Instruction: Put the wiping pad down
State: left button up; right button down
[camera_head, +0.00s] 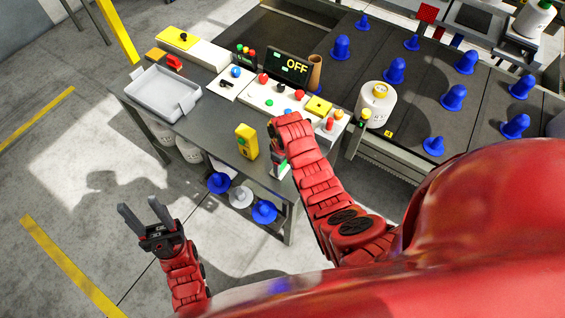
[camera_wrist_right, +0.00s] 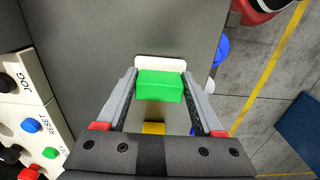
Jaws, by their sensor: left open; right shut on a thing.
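The wiping pad has a green block (camera_wrist_right: 160,86) on a white base (camera_wrist_right: 160,63). It sits between the two fingers of my right gripper (camera_wrist_right: 159,80), which is shut on the green block. In the head view my right gripper (camera_head: 279,158) is over the front right part of the dark table (camera_head: 205,125), with the pad largely hidden by the arm. Whether the pad touches the tabletop I cannot tell. My left gripper (camera_head: 147,217) is open and empty, out over the floor in front of the table.
A yellow device (camera_head: 247,141) stands close left of my right gripper. A grey tray (camera_head: 164,92) lies at the table's left. A button panel (camera_head: 270,98) and an "OFF" display (camera_head: 288,67) are behind. A white bobbin (camera_head: 376,105) stands right. Bare tabletop shows left of the yellow device.

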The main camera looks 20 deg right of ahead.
aim_at(283, 165)
jog(key=shift+f, duration=0.15)
grip_release()
jog(key=shift+r, duration=0.25)
notch_tip(283, 165, up, 5)
jog(key=shift+w+f+b, duration=0.1)
jog(key=shift+w+b, duration=0.05)
jog(key=shift+b, duration=1.05)
notch_tip(283, 165, up, 7)
jog(key=p, duration=0.5)
